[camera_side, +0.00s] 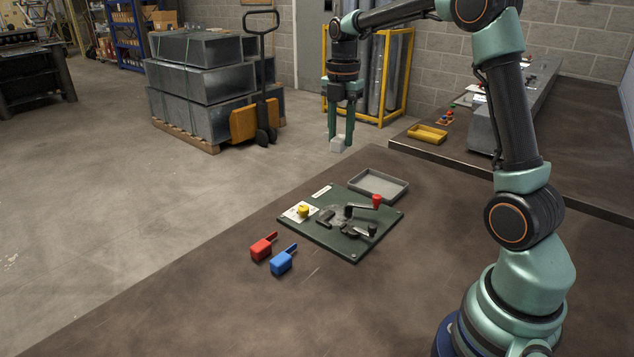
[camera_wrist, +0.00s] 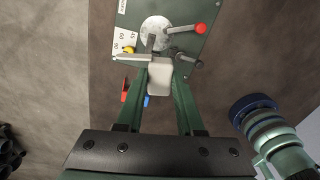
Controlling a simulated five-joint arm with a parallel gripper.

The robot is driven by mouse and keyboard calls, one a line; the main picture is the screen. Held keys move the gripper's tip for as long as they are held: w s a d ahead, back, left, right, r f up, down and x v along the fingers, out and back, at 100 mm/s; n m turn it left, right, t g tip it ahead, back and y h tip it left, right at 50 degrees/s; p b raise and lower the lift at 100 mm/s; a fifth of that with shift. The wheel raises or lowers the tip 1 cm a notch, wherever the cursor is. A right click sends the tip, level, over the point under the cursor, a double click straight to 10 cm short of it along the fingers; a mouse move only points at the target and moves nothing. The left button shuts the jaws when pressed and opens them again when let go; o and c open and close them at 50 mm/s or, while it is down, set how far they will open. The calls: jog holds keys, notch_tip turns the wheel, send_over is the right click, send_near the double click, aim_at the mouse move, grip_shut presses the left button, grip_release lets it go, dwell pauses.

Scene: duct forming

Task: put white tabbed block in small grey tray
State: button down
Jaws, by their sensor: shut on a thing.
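The white tabbed block (camera_side: 338,145) is between the fingertips of my gripper (camera_side: 341,126), which is shut on it and holds it in the air. In the side view, block and gripper appear up and left of the small grey tray (camera_side: 378,184). In the wrist view the block's pale top (camera_wrist: 159,78) shows between the two green fingers of my gripper (camera_wrist: 160,85). Its tab cannot be made out clearly. The tray looks empty and lies on the brown bench behind the green board; I cannot make it out in the wrist view.
A yellow tray (camera_side: 427,134) is on the far bench.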

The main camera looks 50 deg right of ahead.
jog(key=s+d+f+m, duration=0.1)
jog(key=s+d+m, duration=0.1)
jog(key=d, duration=1.9)
notch_tip(320, 180, down, 19)
jog(key=shift+w+f, duration=0.1)
jog(key=shift+f, duration=0.1)
jog(key=shift+f, duration=0.2)
jog(key=c, duration=0.5)
grip_release()
jog(key=shift+c, duration=0.2)
jog(key=shift+r, duration=0.1)
